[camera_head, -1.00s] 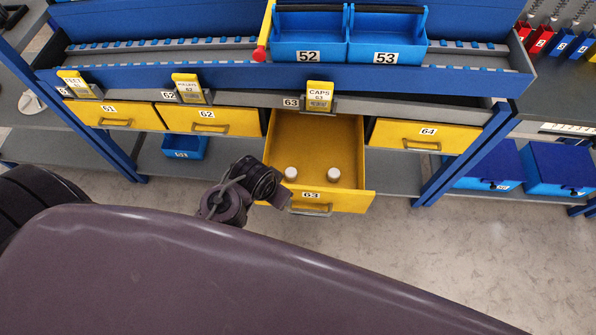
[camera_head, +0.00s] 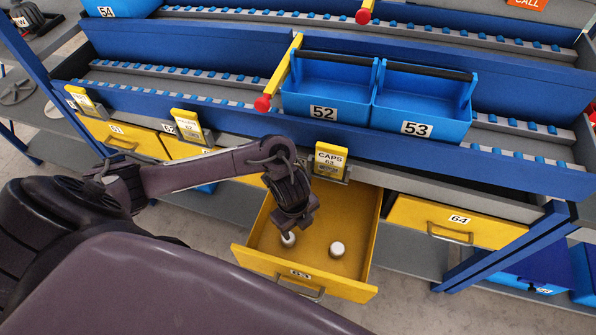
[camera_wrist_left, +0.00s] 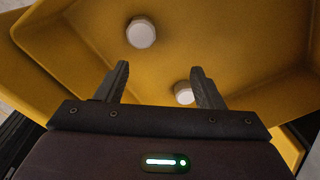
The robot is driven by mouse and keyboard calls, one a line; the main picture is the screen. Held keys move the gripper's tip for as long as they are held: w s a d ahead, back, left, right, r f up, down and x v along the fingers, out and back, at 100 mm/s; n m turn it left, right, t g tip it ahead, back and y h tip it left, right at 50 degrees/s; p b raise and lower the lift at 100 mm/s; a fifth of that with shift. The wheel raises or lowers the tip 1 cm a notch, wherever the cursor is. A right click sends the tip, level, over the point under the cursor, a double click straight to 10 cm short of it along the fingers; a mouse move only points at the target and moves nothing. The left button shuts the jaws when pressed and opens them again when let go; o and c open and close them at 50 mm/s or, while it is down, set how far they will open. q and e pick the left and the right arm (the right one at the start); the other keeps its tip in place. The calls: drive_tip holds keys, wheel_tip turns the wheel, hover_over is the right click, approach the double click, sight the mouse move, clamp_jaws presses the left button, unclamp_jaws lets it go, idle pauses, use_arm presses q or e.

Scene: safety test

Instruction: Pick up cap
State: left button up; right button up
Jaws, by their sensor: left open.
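Two white round caps lie on the floor of the open yellow drawer 63 (camera_head: 305,272). The right cap (camera_head: 337,249) is fully in view in the head view. The left cap (camera_head: 288,239) is partly covered by my left gripper (camera_head: 296,226), which is above it inside the drawer's outline. In the left wrist view one cap (camera_wrist_left: 140,33) is beyond the fingers at upper left, and the other cap (camera_wrist_left: 184,93) shows near the right finger. My left gripper's fingers (camera_wrist_left: 160,84) are open with nothing held between them. My right gripper is not in view.
The drawer's yellow walls surround the caps. A CAPS label (camera_head: 330,161) hangs at its back. Blue bins 52 (camera_head: 323,112) and 53 (camera_head: 416,128) stand on the shelf above. Closed drawer 64 (camera_head: 459,220) is at the right.

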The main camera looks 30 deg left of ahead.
use_arm(q)
drive_tip(key=shift+a+f, duration=0.25)
drive_tip(key=shift+a, duration=0.95)
drive_tip(key=shift+s+a+f+g+y, duration=0.1)
drive_tip(key=shift+a+f+g+y, duration=0.1)
drive_tip(key=shift+a+g+y, duration=0.1)
drive_tip(key=shift+s+d+f+b, duration=0.1)
drive_tip(key=shift+s+f+b, duration=0.1)
drive_tip(key=shift+f, duration=0.45)
drive_tip(key=shift+s+f+b, duration=0.15)
drive_tip(key=shift+f+b, duration=0.05)
drive_tip(key=shift+f, duration=0.4)
drive_tip(key=f, duration=0.3)
drive_tip(key=shift+s+d+f+b, duration=0.15)
drive_tip(key=shift+s+f+b, duration=0.2)
drive_tip(key=shift+b, duration=0.05)
drive_tip(key=shift+f, duration=0.4)
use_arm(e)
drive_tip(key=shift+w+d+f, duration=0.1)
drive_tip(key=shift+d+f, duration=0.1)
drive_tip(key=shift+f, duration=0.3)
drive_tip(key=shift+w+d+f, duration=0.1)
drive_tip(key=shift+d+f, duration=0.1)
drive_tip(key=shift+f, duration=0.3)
use_arm(q)
drive_tip(key=c, duration=1.1)
drive_tip(key=shift+o, duration=0.2)
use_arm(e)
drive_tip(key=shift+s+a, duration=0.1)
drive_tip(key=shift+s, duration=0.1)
